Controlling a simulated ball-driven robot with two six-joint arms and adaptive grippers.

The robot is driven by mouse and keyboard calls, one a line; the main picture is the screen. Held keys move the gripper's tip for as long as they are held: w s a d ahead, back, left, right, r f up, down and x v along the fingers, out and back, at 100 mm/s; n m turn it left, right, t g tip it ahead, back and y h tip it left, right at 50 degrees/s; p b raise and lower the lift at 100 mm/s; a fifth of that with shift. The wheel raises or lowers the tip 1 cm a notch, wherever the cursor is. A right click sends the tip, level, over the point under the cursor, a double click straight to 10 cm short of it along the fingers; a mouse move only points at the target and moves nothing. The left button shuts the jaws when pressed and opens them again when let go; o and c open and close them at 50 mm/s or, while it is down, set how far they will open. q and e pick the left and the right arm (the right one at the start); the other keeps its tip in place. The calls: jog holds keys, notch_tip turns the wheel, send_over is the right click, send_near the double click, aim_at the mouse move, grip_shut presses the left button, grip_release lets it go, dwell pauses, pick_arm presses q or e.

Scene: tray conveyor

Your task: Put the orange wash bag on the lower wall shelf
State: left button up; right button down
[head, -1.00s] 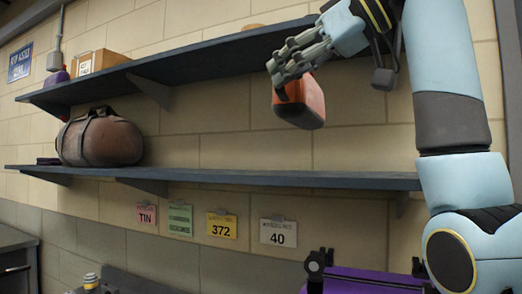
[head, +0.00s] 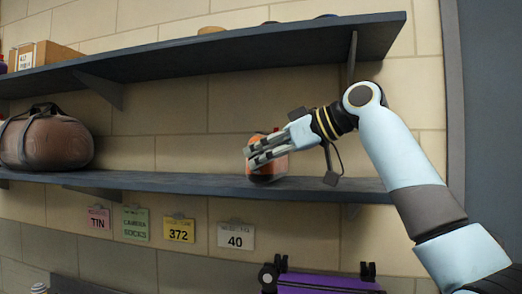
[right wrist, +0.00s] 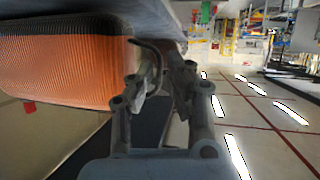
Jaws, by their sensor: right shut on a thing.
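The orange wash bag (head: 267,172) is at the lower wall shelf (head: 215,185), toward its right end, with its bottom at the shelf's top surface. I cannot tell whether it rests fully on the shelf. My right gripper (head: 254,156) reaches in from the right and is shut on the bag, partly covering it. In the right wrist view, the bag's ribbed orange side (right wrist: 60,75) fills the left, and a dark curved strap is by the fingers (right wrist: 165,75). My left gripper is not in view.
A brown duffel bag (head: 47,142) sits on the lower shelf's left part. The shelf between the two bags is clear. The upper shelf (head: 190,52) overhangs, with a cardboard box (head: 42,55) on it. A purple case (head: 325,284) is below.

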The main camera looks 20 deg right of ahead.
jog(key=c, duration=1.3)
grip_release()
jog(key=shift+f, duration=0.1)
jog(key=b+v, duration=0.3)
jog(key=v, duration=0.9)
jog(key=shift+b, duration=0.4)
jog(key=shift+w, duration=0.1)
